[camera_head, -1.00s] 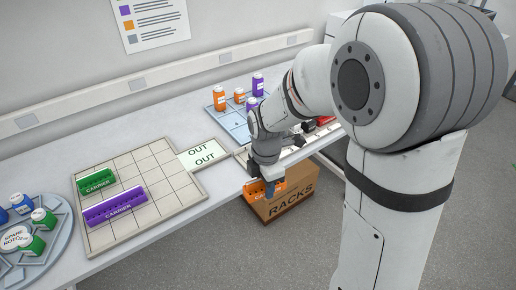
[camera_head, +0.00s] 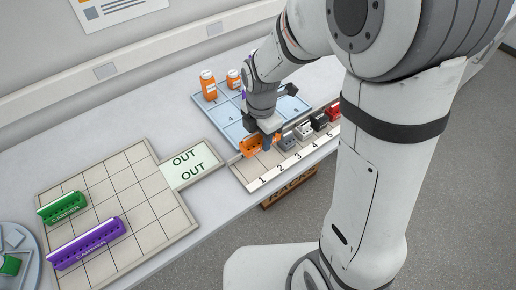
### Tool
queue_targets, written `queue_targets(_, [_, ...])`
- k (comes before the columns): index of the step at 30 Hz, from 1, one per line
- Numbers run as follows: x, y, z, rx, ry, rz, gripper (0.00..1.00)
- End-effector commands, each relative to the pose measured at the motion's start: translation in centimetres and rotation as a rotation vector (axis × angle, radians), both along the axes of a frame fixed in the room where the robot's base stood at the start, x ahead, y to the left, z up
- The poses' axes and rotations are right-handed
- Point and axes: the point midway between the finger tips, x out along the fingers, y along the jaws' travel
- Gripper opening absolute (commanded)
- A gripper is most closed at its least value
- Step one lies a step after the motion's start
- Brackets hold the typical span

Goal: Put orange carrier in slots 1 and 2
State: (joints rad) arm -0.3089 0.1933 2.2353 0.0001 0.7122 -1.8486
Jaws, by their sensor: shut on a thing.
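My gripper (camera_head: 263,135) is shut on the orange carrier (camera_head: 252,146), near the back of the numbered slot strip (camera_head: 249,177). The carrier is above or at the slots behind labels 1 and 2; I cannot tell whether it touches the surface. The gripper hides its right part. The number labels 1 to 5 run along the strip's front edge. Grey (camera_head: 287,137), dark (camera_head: 319,122) and red (camera_head: 333,111) pieces stand to the right, around slots 3 to 5.
A blue numbered tray (camera_head: 217,112) with orange bottles (camera_head: 208,85) lies behind. The beige grid board (camera_head: 150,204) at left holds a green carrier (camera_head: 62,208) and a purple carrier (camera_head: 87,243). A RACKS box (camera_head: 291,188) stands below the table edge.

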Motion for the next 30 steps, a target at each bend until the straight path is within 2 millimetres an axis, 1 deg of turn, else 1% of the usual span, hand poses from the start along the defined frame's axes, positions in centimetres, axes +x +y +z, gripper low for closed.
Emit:
queue_targets(1, [-0.2, 0.0, -1.0, -0.002, 0.007, 0.001, 0.13])
queue_targets(4, [-0.1, 0.0, -2.7, -0.002, 0.006, 0.002, 0.13])
queue_targets(10, [-0.1, 0.1, -4.6, -0.001, 0.004, 0.003, 0.13])
queue_targets(16, [-0.1, 0.1, -7.3, -0.002, 0.005, 0.003, 0.13])
queue_targets(19, [-0.1, 0.1, -8.0, 0.000, 0.002, 0.004, 0.13])
queue_targets(26, [-0.1, 0.2, -8.1, 0.000, 0.000, 0.004, 0.13])
queue_targets(30, [-0.1, 0.2, -8.6, 0.000, 0.000, 0.004, 0.13])
